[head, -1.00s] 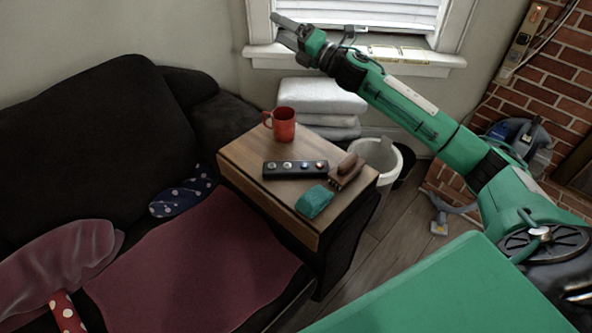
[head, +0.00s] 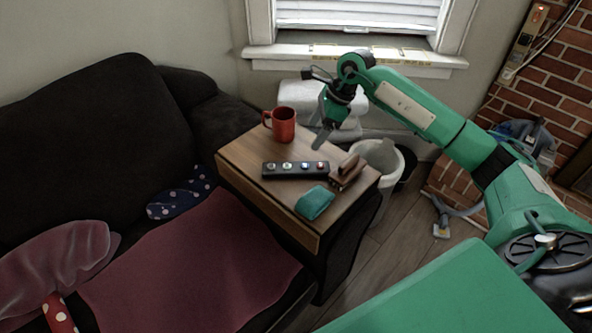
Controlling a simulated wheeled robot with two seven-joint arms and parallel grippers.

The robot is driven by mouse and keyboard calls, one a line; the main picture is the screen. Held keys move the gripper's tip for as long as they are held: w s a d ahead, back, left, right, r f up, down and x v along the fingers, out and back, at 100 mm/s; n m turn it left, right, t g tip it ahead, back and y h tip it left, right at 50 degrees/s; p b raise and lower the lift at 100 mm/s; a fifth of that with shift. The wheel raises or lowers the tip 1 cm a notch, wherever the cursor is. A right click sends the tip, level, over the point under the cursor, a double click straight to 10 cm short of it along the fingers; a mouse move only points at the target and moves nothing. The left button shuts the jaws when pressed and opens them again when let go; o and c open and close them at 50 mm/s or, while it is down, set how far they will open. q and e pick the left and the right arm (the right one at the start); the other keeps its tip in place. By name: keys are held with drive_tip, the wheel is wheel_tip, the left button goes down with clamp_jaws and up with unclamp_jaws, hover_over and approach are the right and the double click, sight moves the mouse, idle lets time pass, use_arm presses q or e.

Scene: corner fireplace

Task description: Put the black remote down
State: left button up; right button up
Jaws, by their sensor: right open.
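The black remote (head: 295,170) lies flat on the wooden side table (head: 260,187), with several coloured round buttons on top. My right gripper (head: 318,136) points down above the back right part of the table, behind the remote and to the right of the red mug. It is open and looks empty, and apart from the remote. My left gripper is not in view.
A red mug (head: 280,125) stands behind the remote. A brown object (head: 347,172) and a teal item (head: 315,203) lie close to it. A white bin (head: 386,160) stands right of the table; a dark sofa (head: 90,150) is at left.

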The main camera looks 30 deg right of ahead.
hover_over(296, 167)
drive_tip(key=s+d, duration=0.1)
drive_tip(key=d, duration=0.2)
drive_tip(key=f, duration=0.8)
drive_tip(key=shift+s+a, duration=0.1)
drive_tip(key=shift+a, duration=0.15)
drive_tip(key=shift+b+x, duration=0.4)
drive_tip(key=shift+x, duration=2.35)
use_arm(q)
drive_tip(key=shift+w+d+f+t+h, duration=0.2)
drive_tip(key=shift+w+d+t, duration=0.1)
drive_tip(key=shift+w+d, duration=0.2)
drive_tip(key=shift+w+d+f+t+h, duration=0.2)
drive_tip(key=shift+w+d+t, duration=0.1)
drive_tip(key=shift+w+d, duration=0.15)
use_arm(e)
drive_tip(key=shift+c, duration=0.5)
drive_tip(key=c, duration=1.1)
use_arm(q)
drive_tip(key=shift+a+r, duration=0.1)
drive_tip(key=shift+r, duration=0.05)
use_arm(e)
drive_tip(key=shift+r, duration=0.1)
drive_tip(key=shift+c, duration=0.2)
